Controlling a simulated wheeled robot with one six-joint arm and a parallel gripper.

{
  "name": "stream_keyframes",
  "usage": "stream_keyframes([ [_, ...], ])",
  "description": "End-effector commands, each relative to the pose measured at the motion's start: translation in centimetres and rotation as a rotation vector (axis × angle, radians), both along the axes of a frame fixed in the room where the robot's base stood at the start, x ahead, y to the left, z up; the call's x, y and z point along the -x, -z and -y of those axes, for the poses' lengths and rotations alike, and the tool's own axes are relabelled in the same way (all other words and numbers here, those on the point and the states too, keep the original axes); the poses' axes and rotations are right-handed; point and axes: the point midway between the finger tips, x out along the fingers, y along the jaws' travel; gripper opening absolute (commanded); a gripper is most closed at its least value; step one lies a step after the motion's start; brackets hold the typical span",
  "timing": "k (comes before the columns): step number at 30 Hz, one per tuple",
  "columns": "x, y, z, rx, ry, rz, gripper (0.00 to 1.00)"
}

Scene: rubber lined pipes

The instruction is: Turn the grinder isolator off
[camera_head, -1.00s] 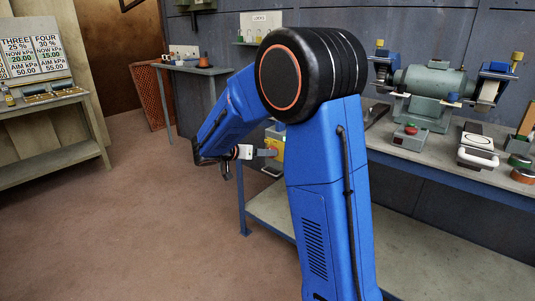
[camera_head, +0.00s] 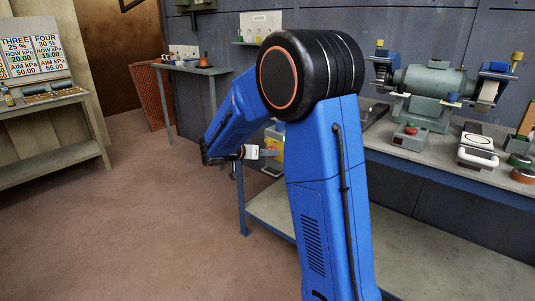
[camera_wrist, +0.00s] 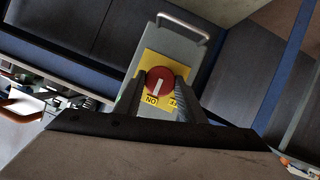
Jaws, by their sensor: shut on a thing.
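The grinder isolator is a grey box with a yellow plate (camera_wrist: 152,67) and a round red knob (camera_wrist: 160,80) in the wrist view. A white bar crosses the knob, its lower end toward the "ON" label, which appears upside down. A second label, partly hidden by the right finger, is beside it. My gripper (camera_wrist: 162,92) is shut on the red knob, one finger on each side. In the head view my gripper (camera_head: 264,152) is at the yellow isolator face (camera_head: 275,143), partly hidden by my arm.
A workbench (camera_head: 395,142) carries a green bench grinder (camera_head: 427,88), a small box with a red button (camera_head: 410,131) and other items. A side table (camera_head: 205,71) stands behind. A console table (camera_head: 45,105) is at left. The brown floor between is clear.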

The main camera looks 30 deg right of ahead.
Motion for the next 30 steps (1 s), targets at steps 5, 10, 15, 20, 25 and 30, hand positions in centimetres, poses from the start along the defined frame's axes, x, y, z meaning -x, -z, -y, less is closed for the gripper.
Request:
stream_keyframes([
  [5, -0.05, 0.05, -0.03, 0.014, 0.001, -0.041, 0.14],
  [10, -0.19, 0.05, -0.05, 0.047, 0.001, -0.132, 0.14],
  [15, -0.30, 0.12, -0.10, 0.096, 0.000, -0.266, 0.14],
  [20, -0.42, 0.20, -0.16, 0.147, 0.000, -0.408, 0.14],
  [25, -0.51, 0.30, -0.20, 0.203, -0.001, -0.560, 0.14],
  [30, -0.60, 0.40, -0.23, 0.259, -0.001, -0.711, 0.14],
])
